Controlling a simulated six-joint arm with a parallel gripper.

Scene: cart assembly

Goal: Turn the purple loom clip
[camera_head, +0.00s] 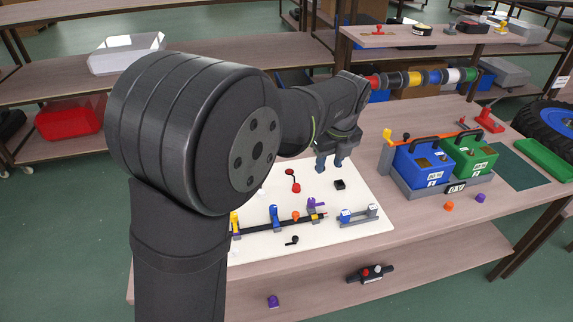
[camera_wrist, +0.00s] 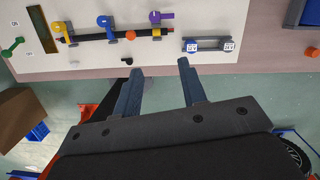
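The purple loom clip (camera_head: 316,204) sits at the right part of a dark loom bar on the white board, with a yellow-black piece below it. In the wrist view the purple clip (camera_wrist: 160,16) is at the top middle, its lever pointing right. My gripper (camera_head: 330,166) is above the board, behind the clip in the head view. In the wrist view my gripper (camera_wrist: 160,67) has its two fingers spread with nothing between them, apart from the clip.
A blue clip (camera_wrist: 105,21), a yellow clip (camera_wrist: 59,27) and an orange knob (camera_wrist: 130,35) share the bar. A grey bracket with white-topped blocks (camera_wrist: 208,44) stands to its right. Blue and green batteries (camera_head: 423,163) are further right. A small black part (camera_wrist: 127,61) lies near the board's edge.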

